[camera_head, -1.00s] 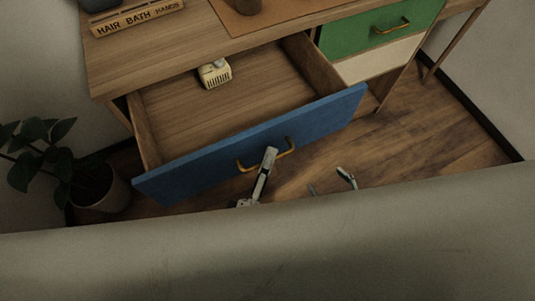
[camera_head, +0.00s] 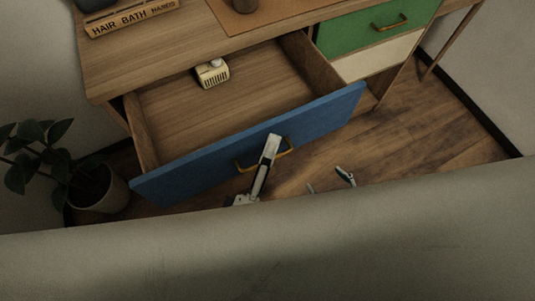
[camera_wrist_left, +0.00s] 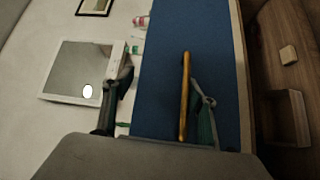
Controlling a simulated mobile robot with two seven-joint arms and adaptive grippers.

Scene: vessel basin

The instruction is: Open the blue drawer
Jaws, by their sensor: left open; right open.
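The blue drawer (camera_head: 210,167) is pulled well out of the wooden desk, its inside showing in the head view. Its brass handle (camera_head: 243,166) is on the front face. My left gripper (camera_head: 268,152) is at the handle, one finger overlapping its middle. In the left wrist view, the left gripper (camera_wrist_left: 160,82) is open, with the handle (camera_wrist_left: 184,95) between its fingers, closer to the right one. I cannot tell if they touch. My right gripper (camera_head: 330,182) is open and empty to the right, its lower part hidden by the grey foreground surface.
A small cream object (camera_head: 212,73) lies inside the drawer. A green drawer (camera_head: 370,32) is shut at the right, above a cream one (camera_head: 372,62). A potted plant (camera_head: 97,190) stands at left. Wooden floor (camera_head: 440,130) is free at right.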

